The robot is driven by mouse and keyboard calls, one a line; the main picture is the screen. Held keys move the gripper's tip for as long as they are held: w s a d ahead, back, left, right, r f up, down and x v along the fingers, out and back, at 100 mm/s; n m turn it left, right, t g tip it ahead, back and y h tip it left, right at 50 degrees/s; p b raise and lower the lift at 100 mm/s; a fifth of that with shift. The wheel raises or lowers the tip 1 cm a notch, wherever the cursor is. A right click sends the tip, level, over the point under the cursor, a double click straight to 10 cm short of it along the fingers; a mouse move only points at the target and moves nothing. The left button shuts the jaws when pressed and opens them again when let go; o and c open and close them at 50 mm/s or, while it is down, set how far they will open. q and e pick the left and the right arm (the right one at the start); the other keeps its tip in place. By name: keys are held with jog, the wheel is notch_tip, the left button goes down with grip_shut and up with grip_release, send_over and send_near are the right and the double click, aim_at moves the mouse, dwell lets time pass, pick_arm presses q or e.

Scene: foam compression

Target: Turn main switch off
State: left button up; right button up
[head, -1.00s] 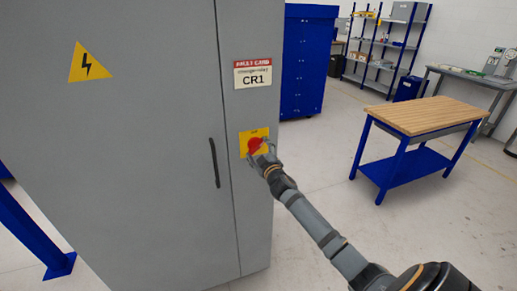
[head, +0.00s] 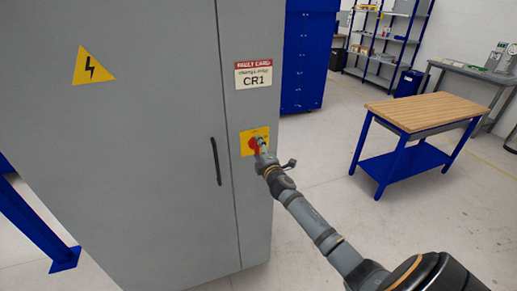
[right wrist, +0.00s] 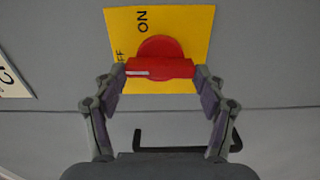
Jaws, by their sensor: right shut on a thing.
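The main switch is a red rotary knob (head: 253,144) on a yellow plate (head: 247,133), set on the grey cabinet's narrow right panel. In the right wrist view the red handle bar (right wrist: 160,68) lies level across the picture, with a white mark on its left half. The yellow plate (right wrist: 192,25) shows "ON" sideways above the knob; other lettering at the left is partly hidden. My right gripper (right wrist: 160,76) is shut on the handle bar, one finger at each end. In the head view the right gripper (head: 262,150) partly covers the knob. My left gripper is not in view.
The grey cabinet (head: 130,180) has a black door handle (head: 215,162) left of the switch and a "CR1" fault card (head: 253,74) above it. A wood-topped blue table (head: 425,112) stands at the right. The floor between is clear.

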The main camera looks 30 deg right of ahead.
jog(key=shift+n, duration=0.3)
dwell(0.4)
jog(key=o, duration=1.2)
jog(key=shift+c, duration=0.2)
jog(key=v, duration=1.2)
